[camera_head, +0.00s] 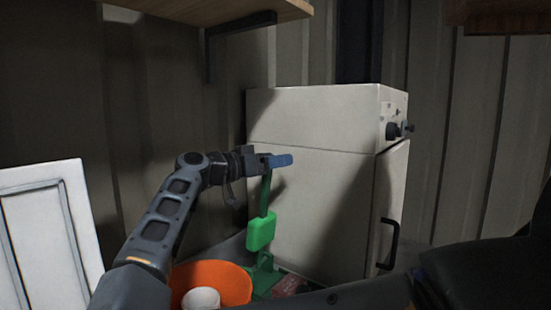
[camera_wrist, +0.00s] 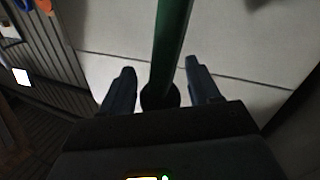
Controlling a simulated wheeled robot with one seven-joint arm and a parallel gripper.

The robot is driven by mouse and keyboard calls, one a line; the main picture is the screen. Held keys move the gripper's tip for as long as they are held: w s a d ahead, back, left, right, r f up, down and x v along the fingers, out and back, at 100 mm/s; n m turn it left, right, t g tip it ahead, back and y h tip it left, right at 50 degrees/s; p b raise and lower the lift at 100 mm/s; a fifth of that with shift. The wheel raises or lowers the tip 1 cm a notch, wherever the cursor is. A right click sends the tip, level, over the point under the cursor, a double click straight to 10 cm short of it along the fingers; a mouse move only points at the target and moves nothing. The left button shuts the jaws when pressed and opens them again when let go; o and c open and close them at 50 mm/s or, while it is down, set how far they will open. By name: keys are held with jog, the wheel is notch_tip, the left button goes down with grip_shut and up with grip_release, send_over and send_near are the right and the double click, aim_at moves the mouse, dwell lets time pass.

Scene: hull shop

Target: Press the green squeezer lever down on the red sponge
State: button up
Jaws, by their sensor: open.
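The green squeezer shows in the head view, with a dark green lever bar (camera_head: 265,195), a bright green block (camera_head: 261,231) on it and a dark green base (camera_head: 263,277) below. The lever stands up steeply. My gripper (camera_head: 280,161) is at the lever's upper end. In the wrist view the green lever bar (camera_wrist: 172,40) runs between the two spread fingers of my gripper (camera_wrist: 160,66), with a gap on both sides. Its dark round end (camera_wrist: 160,97) lies close to the palm. A dull reddish lump (camera_head: 291,284), perhaps the red sponge, shows dimly right of the base, partly hidden.
A white stove-like cabinet (camera_head: 320,205) with knobs and a black handle stands close behind the squeezer. An orange bowl (camera_head: 225,275) and a white cup (camera_head: 201,298) are left of the base. A wooden shelf (camera_head: 200,10) hangs above. A white panel (camera_head: 45,225) leans at left.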

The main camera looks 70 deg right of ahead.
jog(key=shift+s+d, duration=0.15)
jog(key=shift+d, duration=0.05)
grip_shut()
dwell(0.6)
